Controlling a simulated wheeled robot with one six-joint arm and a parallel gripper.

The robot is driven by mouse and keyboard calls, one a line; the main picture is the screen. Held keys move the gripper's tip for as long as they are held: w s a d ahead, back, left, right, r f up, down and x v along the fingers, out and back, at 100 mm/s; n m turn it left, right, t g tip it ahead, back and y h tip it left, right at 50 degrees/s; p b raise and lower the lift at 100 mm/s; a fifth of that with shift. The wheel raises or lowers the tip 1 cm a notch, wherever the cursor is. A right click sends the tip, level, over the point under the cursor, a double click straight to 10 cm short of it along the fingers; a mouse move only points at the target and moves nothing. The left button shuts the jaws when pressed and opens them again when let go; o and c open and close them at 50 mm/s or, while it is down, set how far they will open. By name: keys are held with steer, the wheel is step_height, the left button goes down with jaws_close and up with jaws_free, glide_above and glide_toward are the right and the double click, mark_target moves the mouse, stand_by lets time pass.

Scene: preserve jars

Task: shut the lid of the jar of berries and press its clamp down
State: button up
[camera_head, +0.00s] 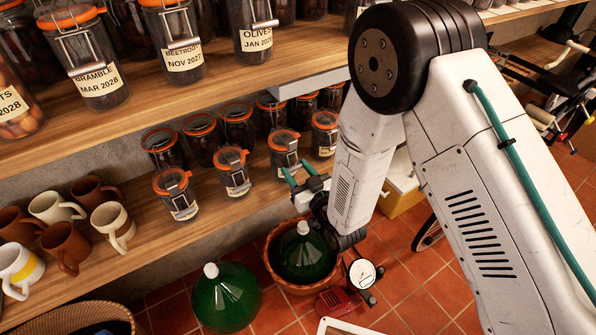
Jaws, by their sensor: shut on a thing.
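My gripper (302,172) has teal fingers and is at the front of a glass jar (293,160) with an orange-rimmed lid (283,136) on the lower shelf. The fingers are shut at the jar's front, where its wire clamp hangs; the held part is too small to make out clearly. The jar stands upright and its lid looks down on the rim. Its label is partly hidden by the fingers and its contents look dark; I cannot read whether it holds berries.
Similar clamp jars stand beside (233,170) and behind it. The upper shelf (180,92) overhangs the back row. Mugs (112,225) stand at the left. A green demijohn (303,255) in a basket, another demijohn (226,300) and a red scale (340,299) are on the floor below.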

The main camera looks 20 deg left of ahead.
steer(key=o, duration=1)
steer(key=v, duration=0.8)
